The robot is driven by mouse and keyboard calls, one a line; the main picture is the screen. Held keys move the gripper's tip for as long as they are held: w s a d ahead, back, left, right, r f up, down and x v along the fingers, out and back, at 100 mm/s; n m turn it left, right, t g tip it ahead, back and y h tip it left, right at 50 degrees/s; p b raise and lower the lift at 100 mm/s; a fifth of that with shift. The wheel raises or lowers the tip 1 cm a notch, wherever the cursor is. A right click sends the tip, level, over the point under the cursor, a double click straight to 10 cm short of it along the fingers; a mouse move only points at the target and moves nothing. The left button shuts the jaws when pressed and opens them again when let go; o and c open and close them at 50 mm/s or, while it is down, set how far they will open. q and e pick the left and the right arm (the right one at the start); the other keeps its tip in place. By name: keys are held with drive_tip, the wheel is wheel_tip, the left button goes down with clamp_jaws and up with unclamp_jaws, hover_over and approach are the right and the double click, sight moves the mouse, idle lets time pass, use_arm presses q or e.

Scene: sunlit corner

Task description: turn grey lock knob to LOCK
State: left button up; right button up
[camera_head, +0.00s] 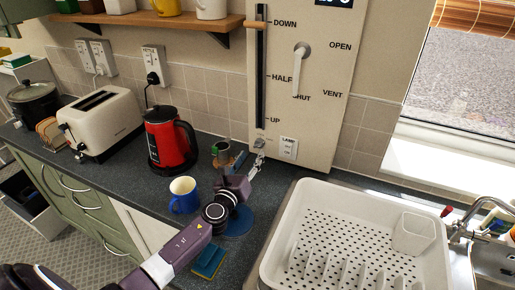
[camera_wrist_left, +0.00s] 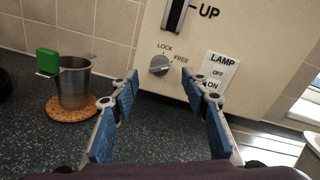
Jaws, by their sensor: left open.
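The grey lock knob (camera_wrist_left: 158,67) sits low on the cream panel, below the slider slot, with LOCK printed above it and FREE at its upper right. Its ridge seems to slant toward FREE, but it is small. In the head view the knob (camera_head: 259,142) shows just above my fingers. My left gripper (camera_wrist_left: 160,84) is open and empty, its blue-padded fingers spread to either side of the knob in the wrist view and pointing at the panel. I cannot tell whether they touch it. In the head view the left gripper (camera_head: 257,161) is near the panel's lower edge. My right gripper is not in view.
The LAMP switch (camera_head: 288,148) is close right of the knob. A metal cup (camera_wrist_left: 75,84) with a green tab stands on a cork coaster (camera_wrist_left: 74,108) to the left. A blue mug (camera_head: 184,195), red kettle (camera_head: 168,143) and white dish rack (camera_head: 285,225) stand around my arm.

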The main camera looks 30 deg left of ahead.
sight(257, 146)
use_arm(q)
drive_tip(key=w, duration=0.4)
drive_tip(key=shift+a+f, duration=0.1)
drive_tip(key=shift+a, duration=0.15)
drive_tip(key=shift+w+a+b, duration=0.15)
drive_tip(key=shift+w+b, duration=0.25)
drive_tip(key=shift+w, duration=0.7)
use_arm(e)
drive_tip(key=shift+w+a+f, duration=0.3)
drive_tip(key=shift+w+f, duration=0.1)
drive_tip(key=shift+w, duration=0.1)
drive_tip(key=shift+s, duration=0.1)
use_arm(q)
drive_tip(key=shift+c, duration=1.5)
drive_tip(key=c, duration=0.8)
drive_tip(key=shift+c, duration=0.2)
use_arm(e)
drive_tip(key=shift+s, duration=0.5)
